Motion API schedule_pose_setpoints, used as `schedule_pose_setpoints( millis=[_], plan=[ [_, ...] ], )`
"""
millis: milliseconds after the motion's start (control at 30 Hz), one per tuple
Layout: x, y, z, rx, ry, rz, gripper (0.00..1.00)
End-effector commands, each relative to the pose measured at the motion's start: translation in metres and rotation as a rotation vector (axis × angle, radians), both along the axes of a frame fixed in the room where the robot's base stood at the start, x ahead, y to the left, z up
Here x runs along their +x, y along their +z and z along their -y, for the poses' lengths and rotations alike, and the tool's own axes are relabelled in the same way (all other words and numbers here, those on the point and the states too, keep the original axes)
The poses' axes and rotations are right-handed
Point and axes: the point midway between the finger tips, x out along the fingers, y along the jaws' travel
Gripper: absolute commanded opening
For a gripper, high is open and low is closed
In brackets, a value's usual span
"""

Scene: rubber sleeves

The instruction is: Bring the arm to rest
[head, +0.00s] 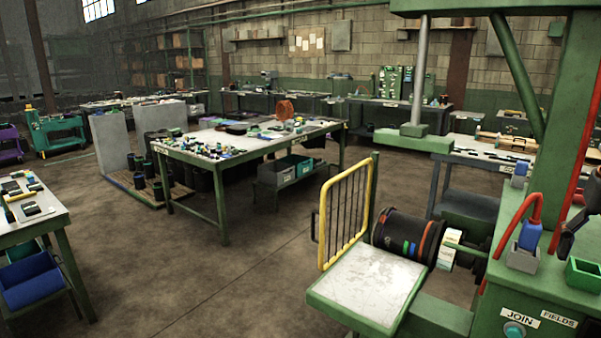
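No arm or gripper that I can make out as mine shows in the head view. A dark angular piece (570,232) is cut off by the right edge, and I cannot tell what it is. A black drum (390,232) with coloured bands lies sideways on a spindle of the green machine (500,300) at the front right. A pale-topped stand (368,285) with a yellow guard rail (347,215) is beside the drum.
A blue tool (529,236) on a red hose sits in a grey holder. A cluttered green worktable (215,160) stands mid-room, another table (30,215) at the left edge. Blue bins (37,283) are under the left table. Open concrete floor (240,270) lies between.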

Motion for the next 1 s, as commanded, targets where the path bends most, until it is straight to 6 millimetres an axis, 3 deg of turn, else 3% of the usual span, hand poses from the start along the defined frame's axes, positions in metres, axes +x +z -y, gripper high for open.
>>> schedule_pose_setpoints(
  millis=[367, 533, 767, 1000],
  plan=[
    [0.002, -0.026, -0.049, 0.001, 0.131, -0.037, 0.64],
    [-0.003, -0.05, -0.089, 0.004, 0.231, -0.066, 0.64],
    [-0.024, -0.095, -0.146, 0.02, 0.366, -0.118, 0.64],
    [-0.062, -0.146, -0.195, 0.042, 0.473, -0.173, 0.64]
  ],
)
